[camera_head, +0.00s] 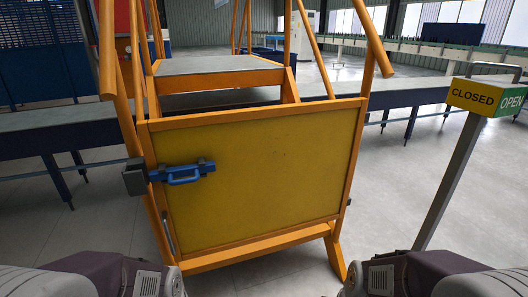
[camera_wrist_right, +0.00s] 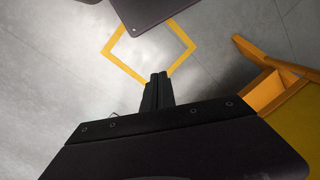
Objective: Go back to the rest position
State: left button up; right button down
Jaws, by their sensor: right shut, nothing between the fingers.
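My right gripper (camera_wrist_right: 158,92) shows in the right wrist view. Its two dark fingers are together with nothing between them, over grey floor with a yellow outline. No object touches the fingers. In the head view, only parts of my arms show at the bottom left and bottom right corners, and neither gripper is in that view. My left gripper is not seen in either view.
An orange-framed yellow panel (camera_head: 270,170) with a blue latch handle (camera_head: 183,173) stands ahead, with orange steps behind. A CLOSED/OPEN sign (camera_head: 487,98) stands on a post at right. Long grey benches (camera_head: 410,92) run behind. In the right wrist view, orange framing (camera_wrist_right: 262,85) is right of the fingers.

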notch_tip(320, 180, up, 33)
jog(key=w+d+n+h+p, duration=0.1)
jog(key=d+n+p, duration=0.1)
jog(key=p, duration=3.1)
jog(key=shift+d+n+t, duration=0.15)
jog(key=shift+n+t, duration=0.15)
jog(key=shift+n, duration=0.1)
jog(key=shift+f, duration=0.1)
